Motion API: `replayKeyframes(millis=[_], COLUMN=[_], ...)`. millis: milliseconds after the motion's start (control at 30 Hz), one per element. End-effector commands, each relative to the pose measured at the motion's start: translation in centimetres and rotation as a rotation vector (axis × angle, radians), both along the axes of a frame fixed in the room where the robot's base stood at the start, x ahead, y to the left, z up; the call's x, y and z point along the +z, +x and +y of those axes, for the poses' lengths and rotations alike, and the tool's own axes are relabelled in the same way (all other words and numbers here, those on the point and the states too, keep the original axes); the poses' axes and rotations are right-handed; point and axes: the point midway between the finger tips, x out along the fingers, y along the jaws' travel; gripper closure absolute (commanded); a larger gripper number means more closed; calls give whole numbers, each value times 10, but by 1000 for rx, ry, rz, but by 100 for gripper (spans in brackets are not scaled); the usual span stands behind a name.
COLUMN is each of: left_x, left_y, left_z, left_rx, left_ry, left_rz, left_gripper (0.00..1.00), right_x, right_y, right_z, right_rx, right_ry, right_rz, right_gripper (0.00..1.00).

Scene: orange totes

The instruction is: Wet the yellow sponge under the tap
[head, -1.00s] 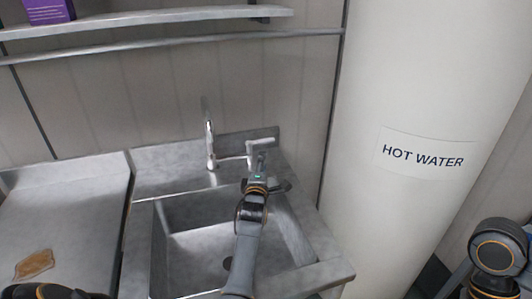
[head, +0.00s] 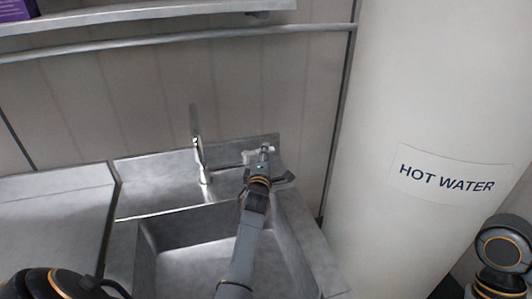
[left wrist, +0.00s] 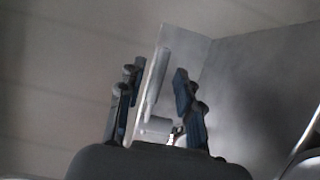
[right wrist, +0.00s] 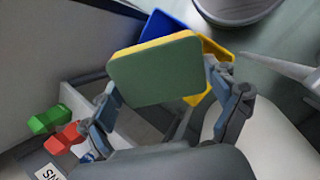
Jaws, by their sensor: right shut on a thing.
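The yellow sponge (right wrist: 158,70) has a green face and a yellow edge. My right gripper (right wrist: 170,95) is shut on it in the right wrist view; that gripper is outside the head view. The tap's chrome spout (head: 199,155) stands upright behind the sink (head: 185,260). I see no water running. My left gripper (head: 266,158) is right beside the tap's handle (head: 248,157) at the sink's back edge, partly covering it. In the left wrist view (left wrist: 157,98) its fingers are apart, with a pale bar between them; I cannot tell whether they touch it.
A steel worktop (head: 50,225) lies left of the sink. A shelf (head: 150,20) and a rail (head: 180,45) run above. A large white hot water tank (head: 430,90) stands at the right. Below the sponge are blue and yellow items (right wrist: 160,25) and a round container (right wrist: 235,8).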

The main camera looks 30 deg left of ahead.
Motion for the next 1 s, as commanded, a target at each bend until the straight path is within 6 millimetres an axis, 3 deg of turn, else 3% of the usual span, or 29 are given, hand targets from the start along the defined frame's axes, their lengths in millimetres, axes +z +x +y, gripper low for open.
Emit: replayKeyframes(millis=[167, 333, 667, 867, 1000], left_x=[0, 0, 2, 8, 6], left_y=[0, 0, 0, -4, -18], left_z=[0, 0, 0, 1, 16], left_rx=[0, 0, -5, -75, -124], left_ry=[0, 0, 3, 9, 10], left_rz=[0, 0, 0, 2, 4], left_gripper=[67, 100, 100, 100, 100], right_x=[0, 0, 3, 31, 49], right_y=[0, 0, 0, 0, 0], right_z=[0, 0, 0, 0, 0], right_rx=[0, 0, 0, 0, -1], right_ry=[0, 0, 0, 0, 0], right_rz=[0, 0, 0, 0, 0], right_gripper=[37, 37, 37, 37, 37])
